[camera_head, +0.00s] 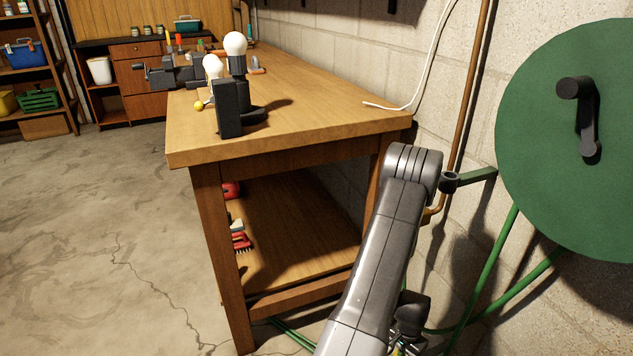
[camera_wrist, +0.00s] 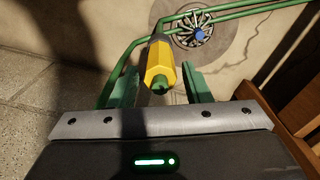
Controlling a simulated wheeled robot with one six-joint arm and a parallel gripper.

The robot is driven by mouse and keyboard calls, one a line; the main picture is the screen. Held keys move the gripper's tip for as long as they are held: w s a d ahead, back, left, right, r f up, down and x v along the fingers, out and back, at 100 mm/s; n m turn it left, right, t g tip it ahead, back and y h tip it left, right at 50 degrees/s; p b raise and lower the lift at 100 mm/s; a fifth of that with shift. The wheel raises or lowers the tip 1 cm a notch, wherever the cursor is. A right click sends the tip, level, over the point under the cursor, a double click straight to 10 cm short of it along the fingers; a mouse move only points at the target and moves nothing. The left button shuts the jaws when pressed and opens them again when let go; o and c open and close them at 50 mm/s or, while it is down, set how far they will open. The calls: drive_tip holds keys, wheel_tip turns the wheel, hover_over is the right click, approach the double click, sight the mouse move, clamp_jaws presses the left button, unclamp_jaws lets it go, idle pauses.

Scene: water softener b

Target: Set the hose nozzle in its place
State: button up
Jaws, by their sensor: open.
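The hose nozzle (camera_wrist: 160,66), a yellow faceted body with a green tip and a dark collar, shows in the wrist view. My gripper (camera_wrist: 150,82) is open, with its green fingers on either side of the nozzle. I cannot tell whether either finger touches it. In the head view my arm reaches down at the lower right, and the gripper and nozzle are not clearly visible there. A small dark ring (camera_head: 450,182) sits on the end of a green bracket (camera_head: 479,175) beside the large green hose reel (camera_head: 540,125). The ring looks empty.
A wooden workbench (camera_head: 330,105) with a lower shelf stands left of my arm, with light bulbs on top. A copper pipe (camera_head: 472,85) runs down the block wall. Open floor (camera_head: 90,220) lies left.

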drive_tip(key=c, duration=0.8)
drive_tip(key=shift+r+p, duration=1.65)
drive_tip(key=shift+r, duration=1.15)
